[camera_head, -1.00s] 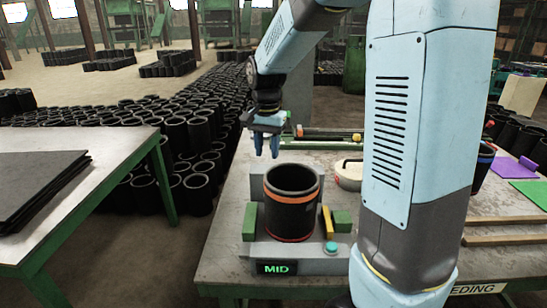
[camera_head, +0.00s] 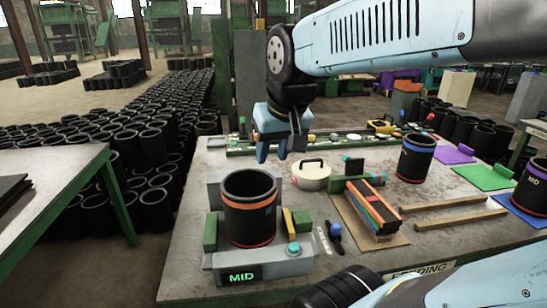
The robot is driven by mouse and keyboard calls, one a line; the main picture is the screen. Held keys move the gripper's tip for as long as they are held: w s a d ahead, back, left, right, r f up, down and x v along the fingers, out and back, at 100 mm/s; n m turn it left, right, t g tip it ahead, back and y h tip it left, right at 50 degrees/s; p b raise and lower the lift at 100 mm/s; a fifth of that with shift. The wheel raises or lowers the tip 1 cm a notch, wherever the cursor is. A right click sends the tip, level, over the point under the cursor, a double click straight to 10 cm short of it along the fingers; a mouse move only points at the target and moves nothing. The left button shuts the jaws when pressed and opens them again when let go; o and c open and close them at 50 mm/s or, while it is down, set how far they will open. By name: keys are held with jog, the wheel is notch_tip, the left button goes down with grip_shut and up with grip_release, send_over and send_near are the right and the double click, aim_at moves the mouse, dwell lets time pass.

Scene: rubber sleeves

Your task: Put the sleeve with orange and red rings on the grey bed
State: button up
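The black sleeve (camera_head: 249,215) with an orange ring near its top and a red ring at its base stands upright on the grey bed (camera_head: 262,263). The bed has green blocks at its sides, a yellow piece, a teal button and a lit "MID" display. My gripper (camera_head: 271,153) hangs above and behind the sleeve, apart from it, with its blue fingers pointing down. Nothing shows held between the fingers, but their gap is hard to judge from this angle.
A round pot (camera_head: 311,177) stands right of the bed. A stack of coloured strips (camera_head: 373,212) lies on a board. A sleeve with a blue ring (camera_head: 416,160) stands near a purple mat (camera_head: 453,155). Wooden rails (camera_head: 453,217) lie at right. A side table (camera_head: 50,190) is at left.

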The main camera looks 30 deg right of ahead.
jog(key=s, duration=0.2)
jog(key=s+n, duration=0.1)
jog(key=shift+a+f+t, duration=0.1)
jog(key=shift+a+t, duration=0.2)
jog(key=shift+t, duration=0.1)
